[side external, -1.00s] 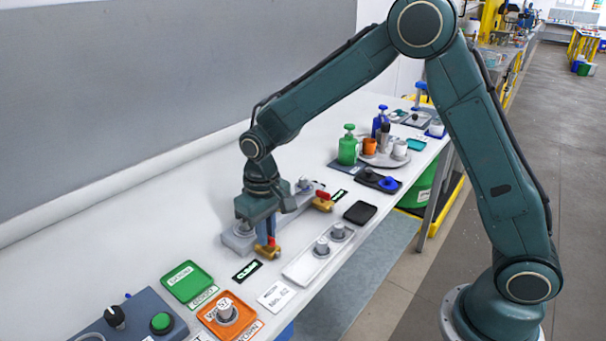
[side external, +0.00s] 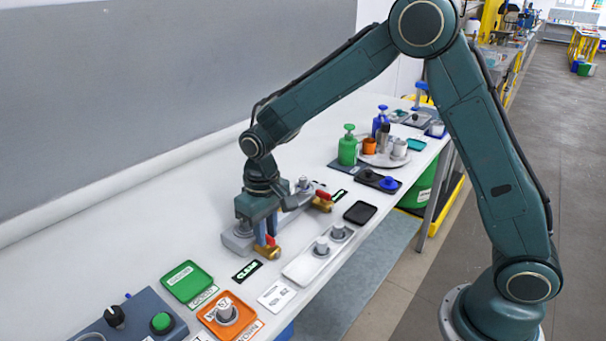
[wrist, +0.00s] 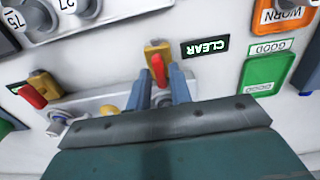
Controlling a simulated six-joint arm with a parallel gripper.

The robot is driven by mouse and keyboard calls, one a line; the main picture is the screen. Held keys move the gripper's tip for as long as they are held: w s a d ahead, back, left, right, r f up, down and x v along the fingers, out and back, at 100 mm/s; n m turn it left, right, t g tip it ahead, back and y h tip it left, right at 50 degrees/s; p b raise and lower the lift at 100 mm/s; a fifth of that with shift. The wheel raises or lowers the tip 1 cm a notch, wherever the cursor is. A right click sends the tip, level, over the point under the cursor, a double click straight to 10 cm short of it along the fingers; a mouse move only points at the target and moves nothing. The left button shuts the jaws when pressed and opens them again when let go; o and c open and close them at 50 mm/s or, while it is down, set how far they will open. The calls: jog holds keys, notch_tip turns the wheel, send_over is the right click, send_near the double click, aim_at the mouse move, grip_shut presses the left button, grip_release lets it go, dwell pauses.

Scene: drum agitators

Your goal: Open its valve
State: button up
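A brass valve with a red lever handle (wrist: 158,68) sits at the front of a grey base (side external: 237,240); its brass body (side external: 267,253) shows below my gripper in the side view. My gripper (wrist: 159,84) points down over this valve. Its two blue-grey fingers are apart, one on each side of the red handle, with the handle between their tips. Whether a finger touches the handle is hard to tell. A second brass valve with a red handle (wrist: 32,96) also shows farther along in the side view (side external: 323,200). My gripper hides part of the base.
A black CLEAR label (side external: 247,271) lies beside the near valve. A white tray with grey capped parts (side external: 318,256), a green GOOD tray (side external: 187,281) and an orange WORN tray (side external: 245,317) lie nearby. A black tray (side external: 361,213) is empty.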

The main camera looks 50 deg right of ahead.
aim_at(269, 236)
notch_tip(269, 236, up, 14)
jog(key=shift+f, duration=0.2)
dwell(0.4)
jog(key=shift+s+r, duration=0.1)
jog(key=s+d+r+t, duration=0.1)
jog(key=s+d+r, duration=0.2)
jog(key=s, duration=0.3)
jog(key=s+d+r+t, duration=0.2)
jog(key=s+d+r, duration=0.15)
jog(key=s, duration=0.25)
jog(key=s+d+f+t, duration=0.2)
jog(key=s, duration=1.1)
jog(key=shift+s+d+f+t, duration=0.15)
jog(key=shift+s+d+t, duration=0.15)
jog(key=shift+d, duration=0.1)
